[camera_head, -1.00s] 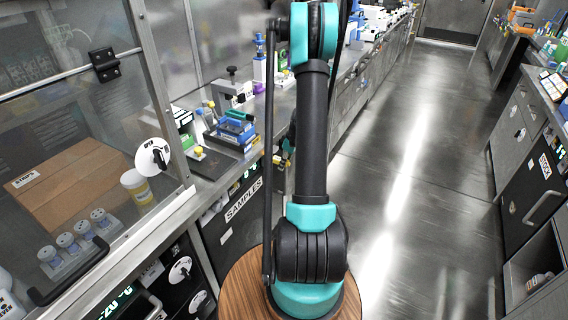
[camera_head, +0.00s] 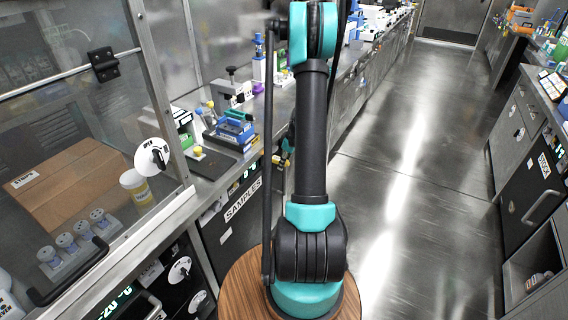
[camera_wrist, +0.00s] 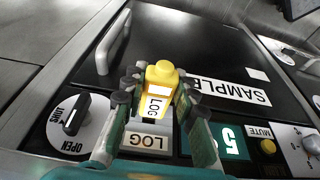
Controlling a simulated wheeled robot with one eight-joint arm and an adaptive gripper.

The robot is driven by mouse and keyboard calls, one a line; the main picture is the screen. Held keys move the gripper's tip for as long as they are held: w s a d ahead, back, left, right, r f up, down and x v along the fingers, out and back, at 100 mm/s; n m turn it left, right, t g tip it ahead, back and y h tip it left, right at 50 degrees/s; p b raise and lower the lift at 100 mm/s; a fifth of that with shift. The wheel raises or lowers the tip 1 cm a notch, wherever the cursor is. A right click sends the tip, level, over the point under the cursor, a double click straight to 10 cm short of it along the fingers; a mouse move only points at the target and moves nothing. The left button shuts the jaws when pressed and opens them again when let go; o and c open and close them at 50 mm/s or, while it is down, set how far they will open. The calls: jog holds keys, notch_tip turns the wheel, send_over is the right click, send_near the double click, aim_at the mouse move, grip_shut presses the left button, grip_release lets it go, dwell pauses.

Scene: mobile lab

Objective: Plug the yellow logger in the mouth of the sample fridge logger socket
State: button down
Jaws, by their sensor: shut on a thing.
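The yellow logger (camera_wrist: 161,75) has a white LOG label and sits between the fingers of my gripper (camera_wrist: 160,90), which is shut on it, in the wrist view. The grey socket block (camera_wrist: 147,141), also marked LOG, lies just below the logger in that view, on the sample fridge's control strip. The logger's lower end is over or at the block; I cannot tell if it is inside the mouth. The sample fridge (camera_head: 231,226) stands under the left bench in the head view. My arm hides most of the gripper there.
The fridge door (camera_wrist: 215,62) is black, with a handle (camera_wrist: 114,42) and SAMPLES label. An OPEN/SHUT knob (camera_wrist: 72,115) is left of the socket. A green display (camera_wrist: 231,142) and MUTE button (camera_wrist: 267,146) are right. The aisle floor (camera_head: 390,210) is clear.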

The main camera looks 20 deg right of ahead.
jog(key=shift+w+a, duration=0.45)
jog(key=shift+w, duration=0.15)
jog(key=c, duration=1.1)
grip_release()
jog(key=v, duration=1.2)
jog(key=shift+c, duration=0.2)
